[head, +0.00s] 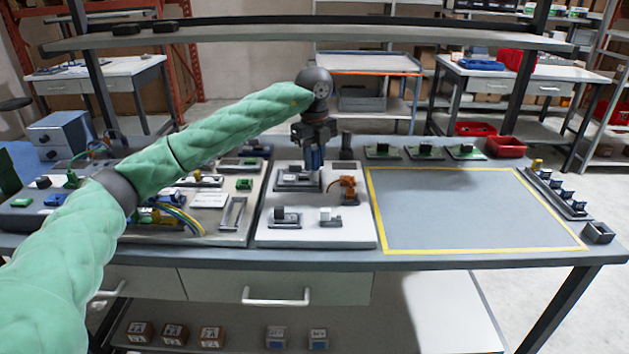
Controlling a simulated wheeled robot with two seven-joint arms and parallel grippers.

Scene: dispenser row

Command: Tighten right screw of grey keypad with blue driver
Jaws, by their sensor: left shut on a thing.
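My left gripper (314,138) points down over the white board and is shut on the blue driver (315,158), which hangs upright. A grey unit (292,181), which looks like the keypad, lies flat on the board just below the driver. The driver's tip is at or just above the unit's right end; I cannot tell whether it touches. The screws are too small to make out. My right gripper is not in view.
The white board (320,237) also bears an orange part (347,184) and small grey fixtures at its front. To the right is an empty yellow-bordered area (470,210). A red bin (505,147) stands behind it. Cables and parts crowd the left.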

